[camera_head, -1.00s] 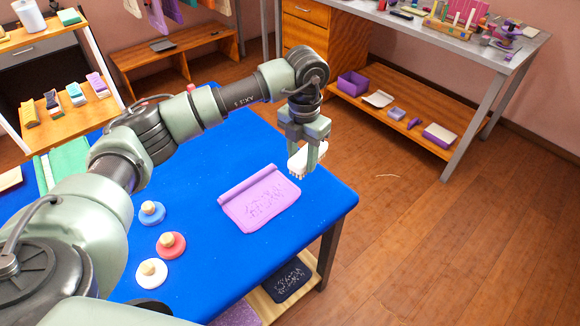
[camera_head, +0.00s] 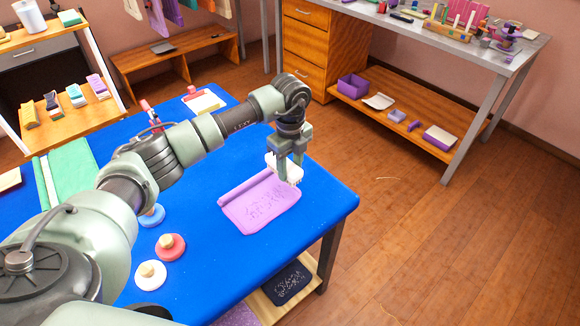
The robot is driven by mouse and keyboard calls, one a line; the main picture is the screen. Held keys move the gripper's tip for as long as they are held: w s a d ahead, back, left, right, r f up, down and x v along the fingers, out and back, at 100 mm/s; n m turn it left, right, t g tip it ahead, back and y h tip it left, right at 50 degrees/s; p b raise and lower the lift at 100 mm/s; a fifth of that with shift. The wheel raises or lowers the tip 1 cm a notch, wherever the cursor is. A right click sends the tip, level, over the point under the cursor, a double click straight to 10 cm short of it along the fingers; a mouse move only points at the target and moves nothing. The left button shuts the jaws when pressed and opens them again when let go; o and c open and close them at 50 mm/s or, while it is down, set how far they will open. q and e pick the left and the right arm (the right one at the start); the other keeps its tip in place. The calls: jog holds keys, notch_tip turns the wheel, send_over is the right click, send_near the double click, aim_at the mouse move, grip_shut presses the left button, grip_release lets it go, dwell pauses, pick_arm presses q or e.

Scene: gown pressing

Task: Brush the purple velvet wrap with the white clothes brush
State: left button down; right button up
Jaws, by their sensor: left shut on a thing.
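The purple velvet wrap (camera_head: 262,205) lies on the blue table, flat with a rolled far edge and darker marks on its surface. My left gripper (camera_head: 287,158) points down at the wrap's far right corner and is shut on the white clothes brush (camera_head: 291,173). The brush overlaps the wrap's far right edge in the view; I cannot tell whether its bristles touch the cloth. My right gripper does not show.
The blue table (camera_head: 215,268) also holds round knobbed pads in blue (camera_head: 151,221), red (camera_head: 169,248) and white (camera_head: 150,277), at left of the wrap. A green cloth (camera_head: 72,168) lies at the far left.

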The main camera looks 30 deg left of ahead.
pick_arm(q)
notch_tip(320, 180, down, 6)
jog(key=b, duration=0.4)
jog(key=s+p, duration=0.1)
jog(key=s+a+r+p, duration=0.1)
jog(key=p, duration=0.1)
jog(key=shift+s, duration=0.15)
jog(key=s+a+p, duration=0.1)
jog(key=s, duration=0.2)
jog(key=s+a+p, duration=0.1)
jog(key=s+p, duration=0.1)
jog(key=s, duration=0.1)
jog(key=s+a+p, duration=0.1)
jog(key=s+p, duration=0.1)
jog(key=s, duration=0.2)
jog(key=shift+s+a+f, duration=0.1)
jog(key=shift+a, duration=0.2)
jog(key=shift+s+a, duration=0.2)
jog(key=shift+s, duration=0.35)
jog(key=shift+f, duration=0.15)
jog(key=shift+f+b, duration=0.7)
jog(key=shift+f, duration=0.1)
jog(key=shift+r, duration=0.1)
